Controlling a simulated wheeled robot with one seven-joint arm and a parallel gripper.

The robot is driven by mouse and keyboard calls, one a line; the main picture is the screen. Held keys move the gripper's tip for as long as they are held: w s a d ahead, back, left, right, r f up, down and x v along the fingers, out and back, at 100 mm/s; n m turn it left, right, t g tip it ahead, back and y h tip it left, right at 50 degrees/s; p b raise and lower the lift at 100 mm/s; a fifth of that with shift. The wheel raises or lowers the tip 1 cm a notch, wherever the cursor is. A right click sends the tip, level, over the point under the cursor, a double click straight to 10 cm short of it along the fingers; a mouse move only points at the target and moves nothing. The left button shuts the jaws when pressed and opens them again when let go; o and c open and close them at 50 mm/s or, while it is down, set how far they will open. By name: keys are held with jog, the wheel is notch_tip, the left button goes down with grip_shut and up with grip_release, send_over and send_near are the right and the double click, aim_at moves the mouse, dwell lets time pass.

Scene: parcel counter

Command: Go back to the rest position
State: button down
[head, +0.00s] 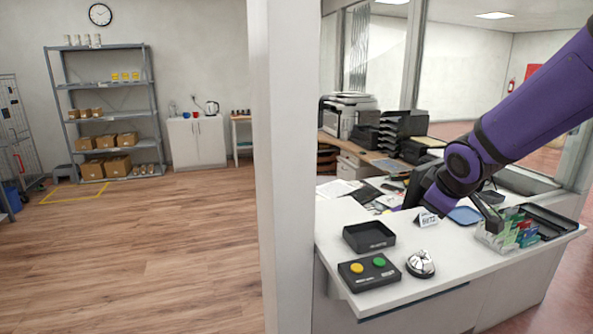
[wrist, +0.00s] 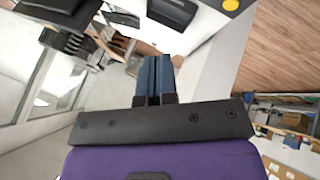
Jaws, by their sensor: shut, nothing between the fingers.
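My purple arm (head: 500,130) reaches in from the right of the head view and bends down over the white counter (head: 450,262). In the wrist view my gripper (wrist: 160,62) shows its two blue-grey fingers side by side, closed with nothing between them. In the head view the fingers are hard to make out against the dark end of the arm. The gripper is above the counter and apart from the objects that the wrist view shows beyond it.
On the counter are a black tray (head: 369,236), a button box (head: 368,272) with yellow and green buttons, a bell (head: 421,264), a small sign (head: 427,219), a blue tray (head: 464,215) and a clear divided organizer (head: 496,240). A white pillar (head: 284,170) stands left of the counter.

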jog(key=s+r+m+g, duration=0.1)
jog(key=s+r+m, duration=0.3)
jog(key=s, duration=0.9)
jog(key=s+d+r+m+g, duration=0.1)
jog(key=s+r+m, duration=0.3)
jog(key=s, duration=0.9)
jog(key=shift+r+m+y, duration=0.3)
jog(key=shift+r+m, duration=0.1)
jog(key=shift+r, duration=0.05)
